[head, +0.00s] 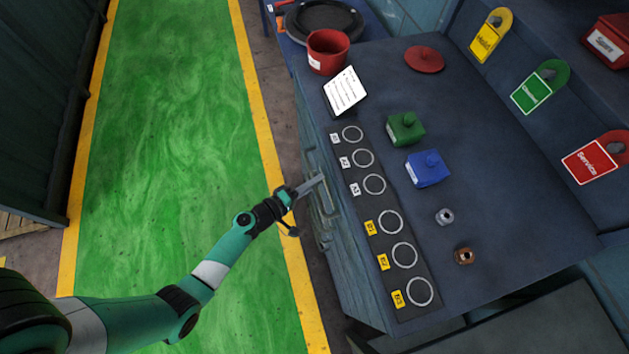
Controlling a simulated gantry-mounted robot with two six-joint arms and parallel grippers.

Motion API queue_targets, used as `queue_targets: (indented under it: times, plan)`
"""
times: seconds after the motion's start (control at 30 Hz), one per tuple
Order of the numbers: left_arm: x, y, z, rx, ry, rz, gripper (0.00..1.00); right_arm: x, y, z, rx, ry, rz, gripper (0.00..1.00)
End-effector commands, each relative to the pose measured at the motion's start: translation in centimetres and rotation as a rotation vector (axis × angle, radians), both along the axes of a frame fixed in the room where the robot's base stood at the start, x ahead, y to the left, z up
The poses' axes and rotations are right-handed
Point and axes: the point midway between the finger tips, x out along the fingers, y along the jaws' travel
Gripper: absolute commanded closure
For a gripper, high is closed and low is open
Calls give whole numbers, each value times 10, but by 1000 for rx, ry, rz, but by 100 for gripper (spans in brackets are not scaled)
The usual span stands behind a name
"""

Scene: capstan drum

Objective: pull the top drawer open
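The blue-grey workbench (500,180) has drawer fronts on its left side, seen steeply from above. The top drawer's front (346,240) shows as a narrow strip below the bench edge and looks flush with it. A pale handle (327,207) stands out from the drawer side. My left gripper (315,183) is at this handle, its fingers pointing right toward the drawer front. Whether the fingers touch or close around the handle is too small to tell. My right gripper is out of view.
The bench top carries a black strip of rings (388,222), a green block (405,129), a blue block (427,168), two nuts, a red bucket (328,52) and a white card (345,91). Clear green floor (170,150) lies left of the bench.

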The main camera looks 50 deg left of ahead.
Motion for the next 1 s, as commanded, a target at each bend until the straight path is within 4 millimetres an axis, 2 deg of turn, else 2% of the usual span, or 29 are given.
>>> queue_targets:
  times: [0.1,1.0]
  plan:
    - [0,0,0,0,0,0,100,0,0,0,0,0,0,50]
    - [0,0,0,0,-1,-1,100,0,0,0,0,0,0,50]
